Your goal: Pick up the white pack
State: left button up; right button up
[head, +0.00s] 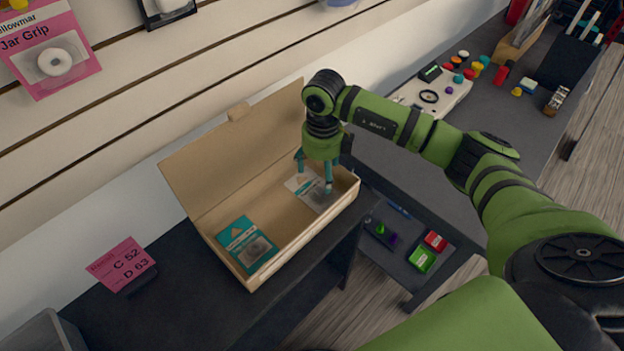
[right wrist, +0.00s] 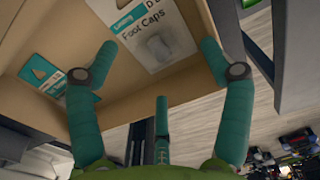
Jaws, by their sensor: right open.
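The white pack (head: 304,187) lies flat in the right end of an open cardboard box (head: 195,172). In the right wrist view the white pack (right wrist: 140,32) has a teal band, the words "Foot Caps" and a picture of a small grey item. My right gripper (head: 314,173) points down over the white pack, its teal fingers open and spread. In the right wrist view the pack shows between and beyond the fingers, with no grip on it. The fingers hide part of it in the head view. My left gripper is not in view.
A teal pack (head: 246,244) lies in the box's left end. The box's raised lid stands behind, by the slatted wall. A pink price sign (head: 121,264) stands left on the dark table. A lower shelf right of the box holds small red and green boxes (head: 422,259).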

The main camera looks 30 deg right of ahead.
aim_at(319, 187)
jog(key=f, duration=0.1)
jog(key=s+f+p, duration=0.1)
jog(key=shift+a+f, duration=0.3)
jog(key=f, duration=0.2)
jog(key=shift+w+f+p, duration=0.2)
jog(key=shift+f+p, duration=0.1)
jog(key=shift+w+f, duration=0.1)
jog(key=shift+f, duration=0.25)
jog(key=shift+c, duration=0.4)
jog(key=c, duration=1.3)
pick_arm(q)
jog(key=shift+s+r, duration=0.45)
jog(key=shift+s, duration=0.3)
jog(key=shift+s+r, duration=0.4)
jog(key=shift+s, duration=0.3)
pick_arm(e)
jog(key=shift+c, duration=0.2)
